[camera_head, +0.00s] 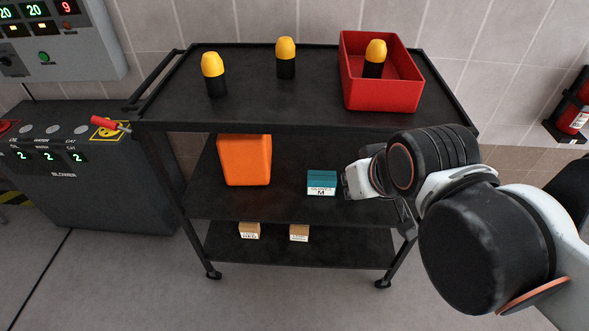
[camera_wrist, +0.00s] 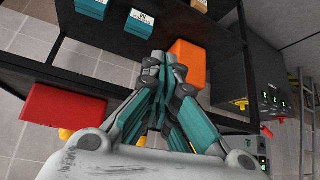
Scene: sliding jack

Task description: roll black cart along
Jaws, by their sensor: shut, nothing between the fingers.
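The black cart (camera_head: 270,113) stands in front of me in the head view, with three shelves and casters at its feet. Its handle bar (camera_head: 152,80) is at the left end of the top shelf. My gripper (camera_head: 347,183) is in front of the cart's right half, near middle-shelf height, just right of a teal box (camera_head: 322,182). In the wrist view my gripper (camera_wrist: 160,60) has its fingers together with nothing between them. Whether it touches the cart I cannot tell.
On the top shelf are three yellow-capped black bottles, one inside a red bin (camera_head: 382,95). An orange container (camera_head: 245,160) is on the middle shelf, two small boxes on the bottom. A blower unit (camera_head: 85,170) stands left; a red extinguisher (camera_head: 573,115) hangs right. Floor in front is clear.

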